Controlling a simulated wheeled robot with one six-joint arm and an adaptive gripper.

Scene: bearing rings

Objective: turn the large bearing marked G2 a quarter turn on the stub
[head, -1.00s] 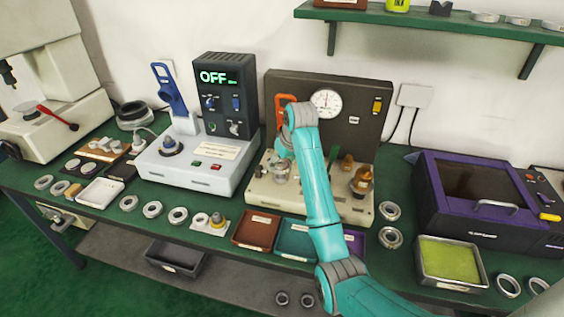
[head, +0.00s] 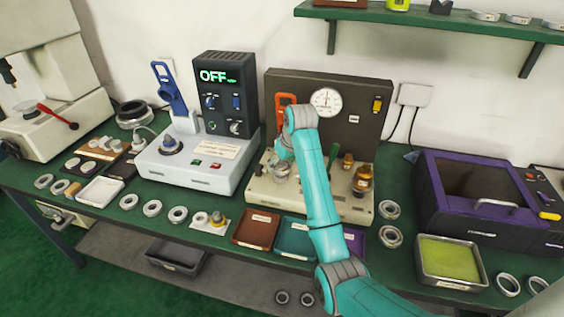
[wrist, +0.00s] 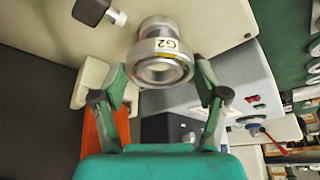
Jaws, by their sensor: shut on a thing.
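The large bearing marked G2 (wrist: 160,65) is a silver metal ring, seen in the wrist view with its G2 label on the side of the rim toward the stub. It sits on the round metal stub (wrist: 156,26) of the cream test stand. My gripper (wrist: 161,75) has its green fingers on either side of the ring and is shut on it. In the head view, my gripper (head: 282,160) is at the left part of the stand, and the bearing shows just below it (head: 281,174); its label cannot be read there.
The test stand (head: 272,192) has a dial gauge (head: 326,102), an orange handle (head: 284,101) and brass-coloured parts (head: 362,180) to the right. A white heater unit with an OFF display (head: 216,76) stands left. Trays (head: 256,229) and loose rings (head: 178,215) line the bench front.

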